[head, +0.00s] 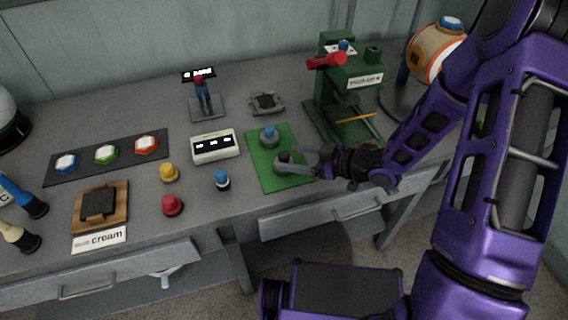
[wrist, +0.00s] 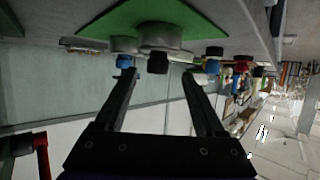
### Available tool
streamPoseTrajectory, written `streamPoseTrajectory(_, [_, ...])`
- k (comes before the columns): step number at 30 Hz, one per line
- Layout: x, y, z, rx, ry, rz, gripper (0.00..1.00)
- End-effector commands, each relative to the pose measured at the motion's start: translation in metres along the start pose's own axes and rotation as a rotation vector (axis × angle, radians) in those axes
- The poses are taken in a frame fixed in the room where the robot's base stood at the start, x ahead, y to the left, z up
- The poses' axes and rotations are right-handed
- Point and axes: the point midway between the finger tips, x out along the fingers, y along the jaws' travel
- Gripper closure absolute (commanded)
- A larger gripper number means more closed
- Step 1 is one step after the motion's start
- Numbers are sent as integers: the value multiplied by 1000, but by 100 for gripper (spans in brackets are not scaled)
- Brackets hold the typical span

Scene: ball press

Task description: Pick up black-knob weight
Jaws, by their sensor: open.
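The black-knob weight (head: 284,161) is a grey disc with a dark knob. It stands on the front part of the green mat (head: 264,178). My gripper (head: 297,162) reaches it from the right, low over the mat, with open fingers. In the wrist view, which looks upside down, the weight (wrist: 162,42) and its black knob lie between the directions of the two fingers (wrist: 159,74). Whether the fingers touch it I cannot tell. A second weight with a blue knob (head: 269,137) stands behind it on the mat and shows in the wrist view (wrist: 124,50).
A white display box (head: 214,147) lies left of the mat. A green press (head: 345,95) with a red handle stands behind right. Blue (head: 222,180), yellow (head: 169,173) and red (head: 172,205) knobbed pieces stand front left. The table's front edge is close below the mat.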

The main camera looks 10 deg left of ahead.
Motion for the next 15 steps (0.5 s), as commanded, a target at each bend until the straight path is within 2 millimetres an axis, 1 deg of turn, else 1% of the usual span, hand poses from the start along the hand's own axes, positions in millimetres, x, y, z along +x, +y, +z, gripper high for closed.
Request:
streamPoseTrajectory(1, [10, 1, 2, 0, 1, -3, 29])
streamPoseTrajectory(6, [33, 3, 3, 0, 1, -3, 29])
streamPoseTrajectory(9, [39, 3, 2, 1, 1, 0, 29])
streamPoseTrajectory(15, [40, 4, 2, 1, 1, 1, 29])
